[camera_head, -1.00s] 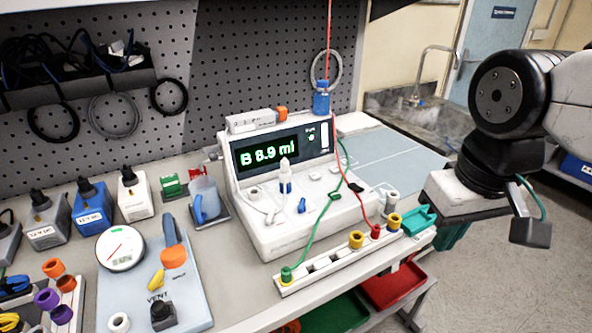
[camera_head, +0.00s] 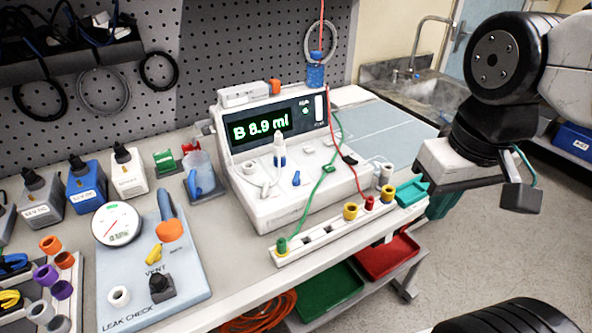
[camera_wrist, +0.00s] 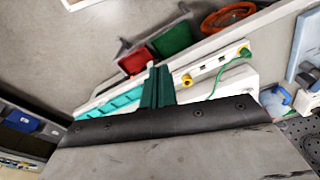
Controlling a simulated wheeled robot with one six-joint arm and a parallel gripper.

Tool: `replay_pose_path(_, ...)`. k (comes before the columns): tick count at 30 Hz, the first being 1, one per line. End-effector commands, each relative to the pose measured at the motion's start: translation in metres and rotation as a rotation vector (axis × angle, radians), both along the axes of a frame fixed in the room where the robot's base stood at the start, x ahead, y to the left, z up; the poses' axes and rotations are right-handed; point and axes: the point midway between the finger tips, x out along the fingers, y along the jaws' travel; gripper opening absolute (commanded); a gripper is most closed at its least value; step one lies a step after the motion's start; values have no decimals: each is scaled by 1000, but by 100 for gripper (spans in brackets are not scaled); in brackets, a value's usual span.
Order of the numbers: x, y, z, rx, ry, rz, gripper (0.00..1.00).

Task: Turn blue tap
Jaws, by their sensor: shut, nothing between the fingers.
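The blue tap (camera_head: 296,178) is a small blue lever on the front deck of the white pump unit (camera_head: 290,212), whose display reads "B 8.9 ml". A white bottle-shaped part with a blue base (camera_head: 280,152) stands just left of it. My gripper (camera_head: 440,207) hangs to the right of the pump, past the bench end and well apart from the tap. In the wrist view the fingers (camera_wrist: 159,85) are together and empty. The tap cannot be made out clearly in the wrist view.
A white socket strip (camera_head: 318,240) with coloured plugs and red and green leads lies before the pump. A teal tray (camera_head: 412,192) sits at the bench's right end. Red (camera_head: 388,258) and green (camera_head: 332,290) bins are below. A leak-check board (camera_head: 190,285) lies left.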

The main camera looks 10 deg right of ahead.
Motion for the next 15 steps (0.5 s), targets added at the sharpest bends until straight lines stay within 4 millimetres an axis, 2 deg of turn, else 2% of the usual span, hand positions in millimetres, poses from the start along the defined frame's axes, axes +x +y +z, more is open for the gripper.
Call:
replay_pose_path(13,0,0,0,0,0,0,0)
replay_pose_path(14,0,0,0,0,0,0,6)
replay_pose_path(15,0,0,0,0,0,2,17)
